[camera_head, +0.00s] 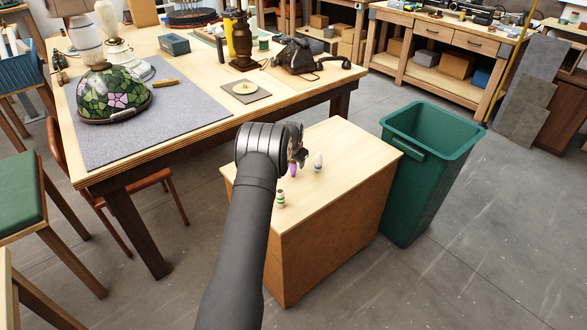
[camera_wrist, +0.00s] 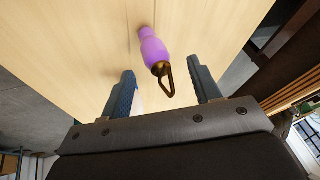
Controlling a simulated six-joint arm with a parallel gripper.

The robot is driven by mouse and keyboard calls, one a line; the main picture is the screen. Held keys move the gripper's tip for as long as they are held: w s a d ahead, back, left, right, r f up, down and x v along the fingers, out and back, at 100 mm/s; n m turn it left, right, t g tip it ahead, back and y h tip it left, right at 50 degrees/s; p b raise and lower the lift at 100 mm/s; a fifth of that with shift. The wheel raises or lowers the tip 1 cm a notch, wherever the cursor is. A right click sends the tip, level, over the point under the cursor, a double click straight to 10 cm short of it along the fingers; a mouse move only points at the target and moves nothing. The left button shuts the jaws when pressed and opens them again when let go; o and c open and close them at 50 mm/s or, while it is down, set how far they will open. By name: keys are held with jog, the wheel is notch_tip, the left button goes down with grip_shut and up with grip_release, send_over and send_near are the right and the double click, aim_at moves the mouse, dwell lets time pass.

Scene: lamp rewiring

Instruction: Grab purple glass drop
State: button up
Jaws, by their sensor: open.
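The purple glass drop (camera_wrist: 153,48) is on the light wooden top of a small cabinet, with a brass-coloured cap and wire loop at its near end. It also shows in the head view (camera_head: 293,170), partly hidden by my gripper (camera_head: 299,158). In the wrist view my gripper (camera_wrist: 165,88) is open, its two blue-grey fingers apart. The drop lies ahead of the fingers, with its loop reaching into the space between them. Nothing is held. A pale piece shows just beside the left finger, mostly hidden.
A white drop (camera_head: 318,162) and a green-and-white drop (camera_head: 280,199) stand on the same cabinet top (camera_head: 335,185). A green bin (camera_head: 432,165) is right of the cabinet. A large worktable (camera_head: 190,120) with a stained-glass lampshade (camera_head: 113,94) is behind, to the left.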

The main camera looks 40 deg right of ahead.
aim_at(295, 164)
jog(key=c, duration=1.1)
jog(key=shift+o, duration=0.2)
jog(key=shift+r, duration=0.1)
jog(key=shift+r, duration=0.25)
jog(key=shift+c, duration=0.4)
jog(key=r, duration=0.4)
jog(key=shift+s+d, duration=0.15)
jog(key=shift+s, duration=0.15)
jog(key=s+r, duration=0.2)
jog(key=s, duration=0.1)
jog(key=s+d+r, duration=0.1)
jog(key=s+r, duration=0.1)
jog(key=s, duration=0.2)
jog(key=s+d+r, duration=0.1)
jog(key=s+r, duration=0.1)
jog(key=s, duration=0.1)
jog(key=shift+s+d+r, duration=0.15)
jog(key=shift+s+d, duration=0.05)
jog(key=shift+s, duration=0.15)
jog(key=shift+c, duration=0.2)
